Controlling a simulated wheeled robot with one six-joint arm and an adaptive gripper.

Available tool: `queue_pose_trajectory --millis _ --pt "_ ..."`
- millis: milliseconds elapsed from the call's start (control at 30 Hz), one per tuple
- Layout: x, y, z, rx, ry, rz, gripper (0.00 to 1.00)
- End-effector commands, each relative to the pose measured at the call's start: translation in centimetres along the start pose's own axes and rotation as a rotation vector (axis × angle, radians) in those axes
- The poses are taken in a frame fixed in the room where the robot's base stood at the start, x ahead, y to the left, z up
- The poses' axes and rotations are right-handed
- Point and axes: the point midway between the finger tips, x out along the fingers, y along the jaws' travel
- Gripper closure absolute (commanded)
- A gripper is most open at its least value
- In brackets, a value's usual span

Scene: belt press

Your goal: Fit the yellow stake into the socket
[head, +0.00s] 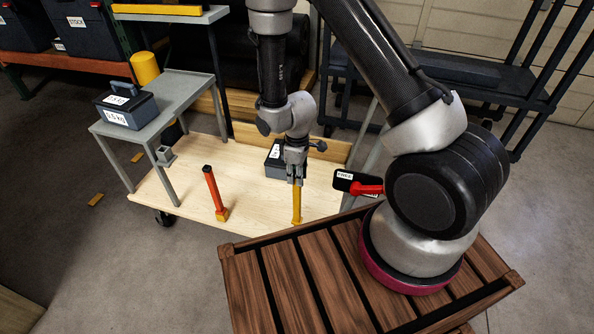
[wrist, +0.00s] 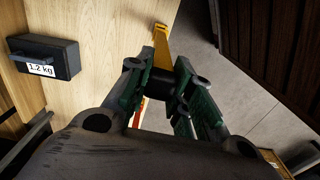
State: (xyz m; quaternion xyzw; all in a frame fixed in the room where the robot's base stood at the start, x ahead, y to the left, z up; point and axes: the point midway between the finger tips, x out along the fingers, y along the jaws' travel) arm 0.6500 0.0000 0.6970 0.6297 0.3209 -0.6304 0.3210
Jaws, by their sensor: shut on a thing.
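My gripper (head: 296,180) points down over the front edge of the wooden cart deck and is shut on the yellow stake (head: 297,203). The stake hangs upright below the fingers. In the wrist view, my gripper (wrist: 160,82) has its fingers on either side of the yellow stake (wrist: 165,57), which runs away from them towards the deck edge.
A red-orange stake (head: 211,188) stands at the deck edge to the left. A dark weight box (wrist: 45,57) marked 1.2 kg sits on the deck beside my gripper. A grey side table (head: 185,92) holds another box (head: 127,107). A slatted wooden surface (head: 290,280) lies in front.

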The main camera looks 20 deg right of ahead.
Motion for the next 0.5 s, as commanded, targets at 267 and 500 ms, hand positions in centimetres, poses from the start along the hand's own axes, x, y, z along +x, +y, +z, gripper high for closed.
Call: queue_pose_trajectory --millis 267,500 --pt "3.1 0.0 0.0 0.000 -0.001 -0.001 1.00" --pt "5.4 0.0 0.0 -0.001 0.000 0.000 1.00"
